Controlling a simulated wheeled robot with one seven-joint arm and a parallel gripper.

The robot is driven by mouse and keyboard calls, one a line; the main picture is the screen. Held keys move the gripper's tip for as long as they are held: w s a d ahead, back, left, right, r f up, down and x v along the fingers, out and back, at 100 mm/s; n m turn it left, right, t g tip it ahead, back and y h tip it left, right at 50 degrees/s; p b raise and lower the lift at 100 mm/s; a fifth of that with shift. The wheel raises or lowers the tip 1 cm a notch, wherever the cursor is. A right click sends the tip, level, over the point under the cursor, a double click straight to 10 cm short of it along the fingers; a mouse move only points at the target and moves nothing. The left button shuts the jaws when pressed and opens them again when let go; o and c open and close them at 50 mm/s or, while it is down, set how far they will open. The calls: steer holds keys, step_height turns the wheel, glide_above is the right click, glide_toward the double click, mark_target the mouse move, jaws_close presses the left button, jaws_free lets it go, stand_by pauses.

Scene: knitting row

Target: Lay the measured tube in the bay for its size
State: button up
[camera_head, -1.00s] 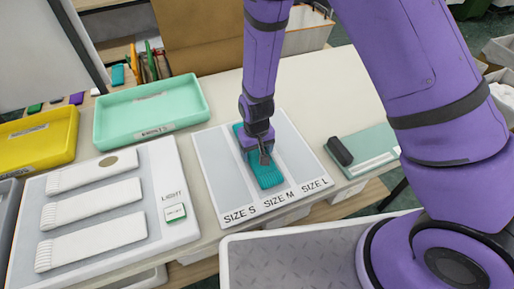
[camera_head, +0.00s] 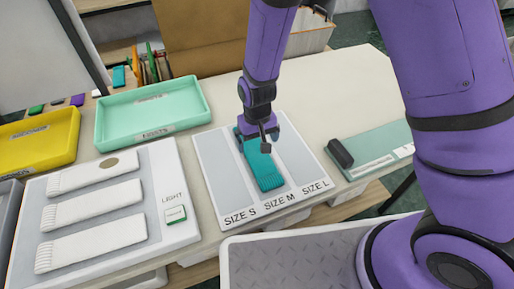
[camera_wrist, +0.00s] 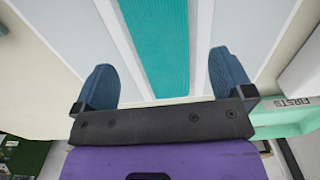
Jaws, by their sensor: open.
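The teal knitted tube (camera_head: 263,166) lies flat, lengthwise, in the middle bay, the one labelled SIZE M, of the white sizing board (camera_head: 210,165). My gripper (camera_head: 265,143) is above the far part of the tube and hides a little of it. In the wrist view the teal tube (camera_wrist: 157,45) runs between my two spread blue fingers, and my gripper (camera_wrist: 163,85) touches neither side of it. The SIZE S and SIZE L bays on either side are empty.
A green tray (camera_head: 150,112) and a yellow tray (camera_head: 38,138) stand at the back left. A board with several white tubes (camera_head: 92,205) and a LIGHT button (camera_head: 175,214) is at the left. A green mat with a dark block (camera_head: 340,152) lies right.

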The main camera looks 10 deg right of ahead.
step_height(320, 180, up, 6)
steer(key=shift+r, duration=0.15)
stand_by(0.3)
step_height(320, 180, up, 11)
steer(key=t+y, duration=0.1)
glide_above(257, 153)
steer(key=d, duration=0.6)
steer(key=s+d+r+m+t, duration=0.15)
steer(key=s+d+r, duration=0.25)
steer(key=d+r, duration=0.5)
steer(key=s+d+r+m+t, duration=0.1)
steer(key=s+d+r, duration=0.3)
steer(key=s, duration=0.3)
steer(key=s+d+r+t+h, duration=0.1)
steer(key=s+d+r, duration=0.4)
steer(key=s+r, duration=0.2)
steer(key=shift+s+d+r+m+t, duration=0.2)
steer(key=shift+s+d+m+t, duration=0.1)
steer(key=shift+s+m+t, duration=0.05)
